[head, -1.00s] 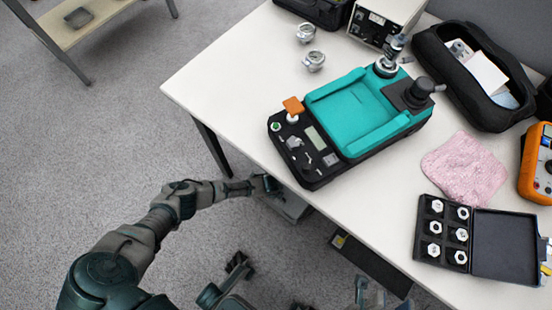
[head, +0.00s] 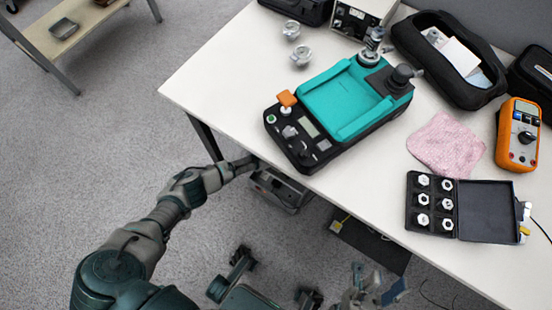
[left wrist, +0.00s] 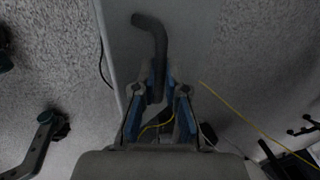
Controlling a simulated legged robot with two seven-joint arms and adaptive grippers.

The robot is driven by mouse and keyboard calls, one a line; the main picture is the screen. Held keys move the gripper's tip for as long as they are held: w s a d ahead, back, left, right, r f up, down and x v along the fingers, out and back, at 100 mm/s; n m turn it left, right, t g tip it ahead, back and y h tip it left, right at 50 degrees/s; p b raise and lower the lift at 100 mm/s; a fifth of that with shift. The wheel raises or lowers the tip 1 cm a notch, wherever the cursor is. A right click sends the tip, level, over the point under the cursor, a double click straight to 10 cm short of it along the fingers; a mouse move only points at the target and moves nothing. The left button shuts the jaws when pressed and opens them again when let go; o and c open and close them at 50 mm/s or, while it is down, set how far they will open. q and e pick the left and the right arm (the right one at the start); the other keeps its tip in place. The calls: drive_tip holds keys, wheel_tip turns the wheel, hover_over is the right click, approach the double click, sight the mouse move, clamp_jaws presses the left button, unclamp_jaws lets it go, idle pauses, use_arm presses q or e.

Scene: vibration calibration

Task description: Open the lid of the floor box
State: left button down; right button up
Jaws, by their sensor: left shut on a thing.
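The grey floor box (head: 282,190) stands on the floor under the table's front edge, which hides part of it. My left gripper (head: 250,163) is at the table edge in the head view, above the box's left side. In the left wrist view, its blue-padded fingers (left wrist: 159,98) are shut on a dark bent handle (left wrist: 152,35), which extends over a flat grey panel (left wrist: 195,50). I cannot tell how far the lid is raised. My right gripper (head: 376,284) is at the bottom of the head view, fingers apart and empty.
The white table (head: 222,95) overhangs the box. It carries a teal device (head: 345,100), a pink cloth (head: 447,145) and a case of hex pieces (head: 432,205). A dark flat thing (head: 370,246) lies under the table. Floor on the left is clear.

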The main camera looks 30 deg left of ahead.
use_arm(q)
drive_tip(key=shift+w+d+r, duration=0.1)
drive_tip(key=shift+w+r, duration=0.3)
drive_tip(key=shift+w, duration=0.3)
